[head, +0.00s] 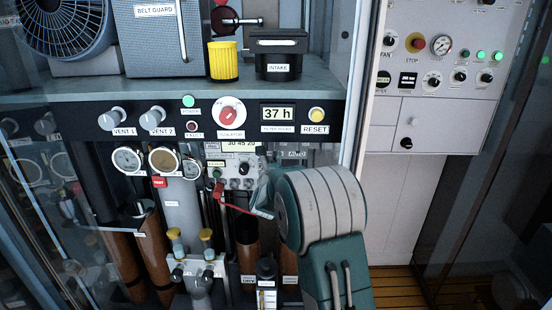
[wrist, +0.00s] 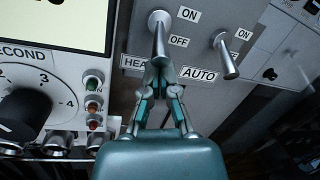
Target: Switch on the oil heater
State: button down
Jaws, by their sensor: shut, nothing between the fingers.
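In the wrist view, a metal toggle switch (wrist: 159,38) on a grey panel has ON beside its upper part and OFF lower down. Its lever hangs down, on the OFF side. A partly covered label starting "HEA" (wrist: 134,63) sits below it. My gripper (wrist: 160,66) is shut and empty, its tips at the lever's lower end. I cannot tell whether they touch it. In the head view, my arm hides most of this panel.
A second toggle (wrist: 226,57), also pointing down, stands right of the first, near an AUTO label (wrist: 198,74). A black dial (wrist: 25,112) and small indicator lamps (wrist: 94,103) are at the left. Gauges (head: 127,159) and pipes crowd the head view's left side.

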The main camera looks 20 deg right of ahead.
aim_at(276, 151)
jog(key=shift+s+a+r+g+y, duration=0.1)
jog(key=shift+s+r+g+y, duration=0.25)
jog(key=shift+g, duration=0.35)
jog(key=shift+r+g+y, duration=0.2)
jog(key=shift+g+y, duration=0.05)
jog(key=shift+g, duration=0.05)
jog(key=shift+s+a+r, duration=0.15)
jog(key=shift+s+r, duration=0.05)
jog(key=shift+r, duration=0.7)
jog(key=shift+f, duration=0.15)
